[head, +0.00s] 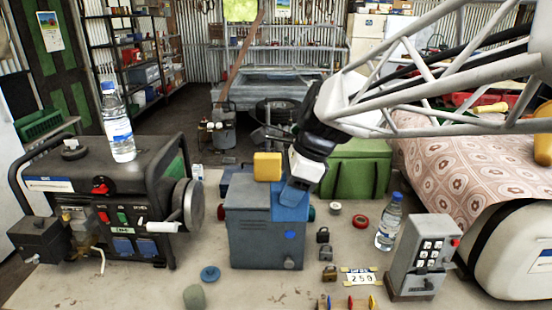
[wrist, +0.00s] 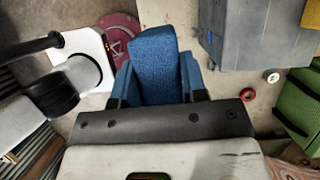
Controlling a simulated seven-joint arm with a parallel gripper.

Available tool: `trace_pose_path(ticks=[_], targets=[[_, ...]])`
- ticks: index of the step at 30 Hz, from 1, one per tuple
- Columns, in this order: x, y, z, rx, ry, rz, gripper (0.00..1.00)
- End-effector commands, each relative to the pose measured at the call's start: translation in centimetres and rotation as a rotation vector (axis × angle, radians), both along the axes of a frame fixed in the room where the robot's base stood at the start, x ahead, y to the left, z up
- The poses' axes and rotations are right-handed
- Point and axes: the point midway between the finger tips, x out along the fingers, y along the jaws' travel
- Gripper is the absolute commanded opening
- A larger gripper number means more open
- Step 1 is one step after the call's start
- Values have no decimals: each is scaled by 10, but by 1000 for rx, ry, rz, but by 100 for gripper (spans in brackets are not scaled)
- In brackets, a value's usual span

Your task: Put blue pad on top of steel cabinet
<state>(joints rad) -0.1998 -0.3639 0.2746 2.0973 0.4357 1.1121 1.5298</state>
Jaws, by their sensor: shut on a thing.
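The steel cabinet (head: 262,243) is a grey-blue box with a small blue badge and a round knob on its front. It stands upright on the bench in the head view, and part of it shows at upper right in the wrist view (wrist: 250,35). My gripper (head: 301,180) points down at the cabinet's right side. It is shut on the blue pad (wrist: 155,65), a fabric-like block between blue fingers. In the head view the pad (head: 290,206) overlaps the cabinet's upper right front. In the wrist view a gap shows between pad and cabinet. Their contact is unclear.
A yellow block (head: 268,166) shows at the cabinet's back edge. A generator (head: 95,215) with a bottle (head: 117,125) on it stands left. A second bottle (head: 389,222), padlocks (head: 323,236) and a grey keypad box (head: 421,258) stand right. A green box (head: 357,170) is behind.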

Motion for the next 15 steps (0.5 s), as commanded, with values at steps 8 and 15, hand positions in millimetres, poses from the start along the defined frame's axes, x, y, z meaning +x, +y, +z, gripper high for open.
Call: trace_pose_path(ticks=[8, 15], targets=[[-8, 4, 1, 0, -1, -51, 18], [-7, 4, 1, 0, 0, -51, 18]])
